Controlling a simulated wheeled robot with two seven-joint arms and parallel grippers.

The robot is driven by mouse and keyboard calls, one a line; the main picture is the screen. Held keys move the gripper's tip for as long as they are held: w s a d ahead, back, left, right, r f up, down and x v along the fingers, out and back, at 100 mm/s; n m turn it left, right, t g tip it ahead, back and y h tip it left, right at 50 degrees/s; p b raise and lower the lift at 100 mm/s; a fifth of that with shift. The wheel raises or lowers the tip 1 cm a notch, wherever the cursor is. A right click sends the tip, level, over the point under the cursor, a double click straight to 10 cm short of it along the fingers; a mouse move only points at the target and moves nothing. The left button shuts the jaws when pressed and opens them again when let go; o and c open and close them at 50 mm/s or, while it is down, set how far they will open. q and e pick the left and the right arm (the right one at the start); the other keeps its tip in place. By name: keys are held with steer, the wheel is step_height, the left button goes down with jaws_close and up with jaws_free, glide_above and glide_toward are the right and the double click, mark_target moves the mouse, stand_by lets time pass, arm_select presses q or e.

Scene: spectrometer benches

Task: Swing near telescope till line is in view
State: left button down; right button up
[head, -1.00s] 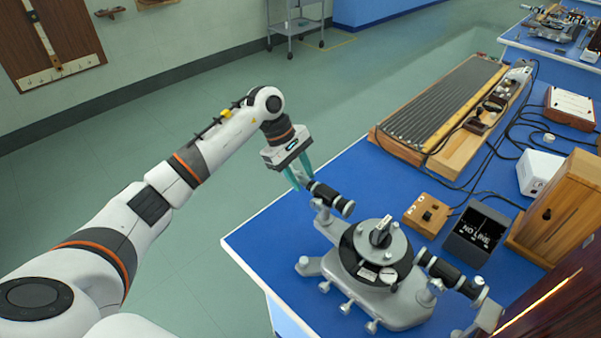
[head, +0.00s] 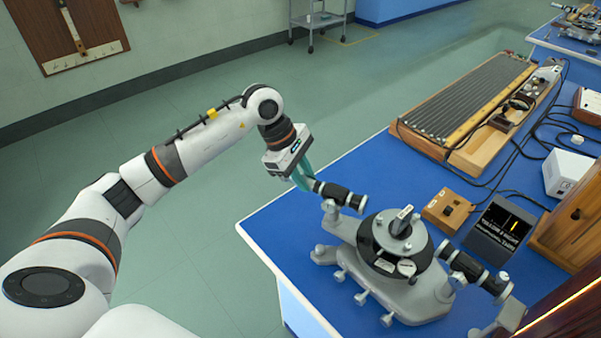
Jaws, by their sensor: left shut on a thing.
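The spectrometer (head: 402,246), with a grey base and a round dark centre, stands on the blue bench near its front left corner. Its near telescope (head: 342,196), a black and silver tube on a grey arm, points out to the left. My left gripper (head: 306,180) has its teal fingers shut on the outer end of this tube. A second tube (head: 468,268) sits on the right side of the spectrometer. A small dark screen (head: 497,232) behind it shows an upright yellow line right of its middle, with white text too small to read. My right gripper is out of view.
A wooden box with a knob (head: 447,211) stands beside the screen. A long ribbed wooden unit (head: 468,105), cables and a white box (head: 568,173) lie behind. A wooden cabinet (head: 567,238) is at the right. The bench's left strip is clear.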

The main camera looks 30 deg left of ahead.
arm_select(q)
steer(key=shift+s+r, duration=0.1)
steer(key=shift+s, duration=0.2)
steer(key=shift+w, duration=0.1)
steer(key=c, duration=1.2)
jaws_free()
steer(key=shift+c, duration=0.2)
steer(key=shift+a+r, duration=0.25)
steer(key=shift+r, duration=0.15)
steer(key=b+v, duration=0.2)
steer(key=v, duration=0.9)
